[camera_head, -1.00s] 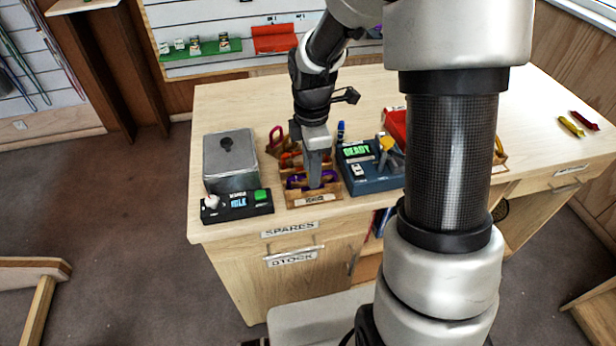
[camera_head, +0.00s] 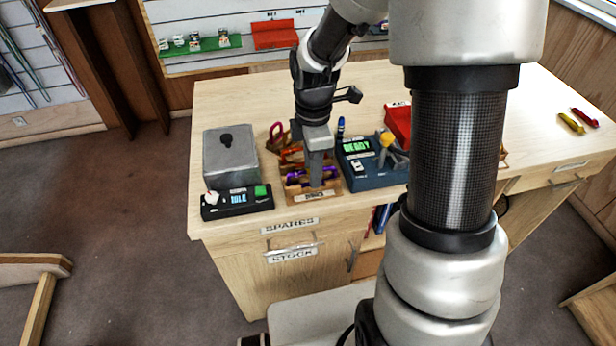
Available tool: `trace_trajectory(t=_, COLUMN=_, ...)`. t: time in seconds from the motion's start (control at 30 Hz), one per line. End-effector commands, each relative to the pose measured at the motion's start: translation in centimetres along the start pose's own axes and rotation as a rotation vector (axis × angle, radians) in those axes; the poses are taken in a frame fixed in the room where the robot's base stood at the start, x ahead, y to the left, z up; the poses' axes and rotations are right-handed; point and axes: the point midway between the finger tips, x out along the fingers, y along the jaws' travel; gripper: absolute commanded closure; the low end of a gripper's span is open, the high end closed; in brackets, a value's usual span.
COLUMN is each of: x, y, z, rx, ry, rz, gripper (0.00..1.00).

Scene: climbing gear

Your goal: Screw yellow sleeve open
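A wooden tray (camera_head: 318,196) at the front of the workbench holds a purple carabiner (camera_head: 298,174) among orange and red gear. My gripper (camera_head: 316,184) points down into this tray at the purple piece. Its fingers look close together, but whether they are shut on anything cannot be seen. To the right stands a blue device (camera_head: 374,176) with a green "READY" display. A yellow part (camera_head: 387,138) shows on top of it, next to grey metal; I cannot tell if this is the yellow sleeve. No threaded sleeve can be made out at this size.
A grey lidded box (camera_head: 230,158) and a black unit (camera_head: 237,202) reading "IDLE" stand left of the tray. A red bin (camera_head: 397,124) is behind the blue device. Yellow (camera_head: 571,122) and red (camera_head: 585,117) items lie far right. The back of the workbench (camera_head: 240,100) is mostly clear.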

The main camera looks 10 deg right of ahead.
Motion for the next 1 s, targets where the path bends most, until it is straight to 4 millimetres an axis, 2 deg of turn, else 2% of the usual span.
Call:
trace_trajectory(t=0.27, x=0.1, y=-0.3, z=0.0, rx=0.0, ry=0.0, rz=-0.001, gripper=0.66)
trace_trajectory(t=0.87, x=2.2, y=-0.4, z=0.0, rx=0.0, ry=0.0, rz=-0.004, gripper=0.66)
trace_trajectory(t=1.0, x=2.1, y=-0.3, z=0.0, rx=0.0, ry=0.0, rz=-0.003, gripper=0.66)
